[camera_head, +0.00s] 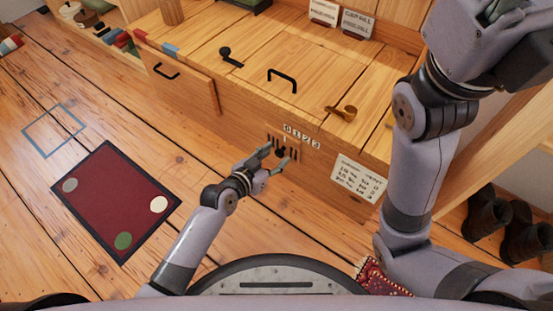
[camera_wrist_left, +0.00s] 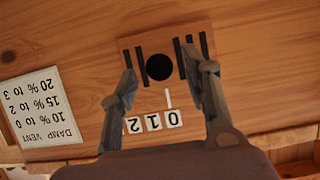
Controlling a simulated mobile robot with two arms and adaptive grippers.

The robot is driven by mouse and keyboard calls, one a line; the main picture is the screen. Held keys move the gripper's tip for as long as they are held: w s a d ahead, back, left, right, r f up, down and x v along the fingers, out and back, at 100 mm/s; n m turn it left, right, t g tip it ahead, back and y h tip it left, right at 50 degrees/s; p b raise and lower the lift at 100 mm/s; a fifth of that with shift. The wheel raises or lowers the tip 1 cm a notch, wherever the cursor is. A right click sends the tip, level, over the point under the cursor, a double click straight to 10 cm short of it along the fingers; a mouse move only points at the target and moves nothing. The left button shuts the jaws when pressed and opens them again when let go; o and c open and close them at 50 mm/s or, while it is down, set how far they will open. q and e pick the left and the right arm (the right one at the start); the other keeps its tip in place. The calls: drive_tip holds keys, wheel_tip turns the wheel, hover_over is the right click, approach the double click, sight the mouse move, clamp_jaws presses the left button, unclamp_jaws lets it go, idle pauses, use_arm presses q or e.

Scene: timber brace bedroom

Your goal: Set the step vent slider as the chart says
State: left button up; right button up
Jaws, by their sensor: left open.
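The step vent (camera_head: 284,150) is on the front of the wooden bench, with dark slots under number tiles 0 to 3 (camera_head: 301,136). In the left wrist view its round black knob (camera_wrist_left: 159,67) sits among the slots. A white mark (camera_wrist_left: 168,98) lies between knob and tiles, nearest the 0 tile (camera_wrist_left: 174,118). The chart (camera_head: 358,178) is right of the vent; upside down in the wrist view (camera_wrist_left: 40,108), it reads DAMP VENT, 10% to 0, 15% to 2, 20% to 3. My left gripper (camera_head: 275,159) is open, fingers either side of the knob. One finger hides the 3 tile.
The bench top holds a black handle (camera_head: 283,78), a black lever (camera_head: 230,57) and a brass latch (camera_head: 341,112). White cards (camera_head: 357,23) stand behind. A drawer (camera_head: 178,77) juts out at left. A red mat (camera_head: 122,200) lies on the floor; boots (camera_head: 524,235) stand at right.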

use_arm(q)
drive_tip(key=shift+w+d+f, duration=0.25)
drive_tip(key=shift+w+d, duration=0.15)
drive_tip(key=shift+w, duration=0.15)
drive_tip(key=shift+c, duration=0.3)
clamp_jaws()
idle(0.3)
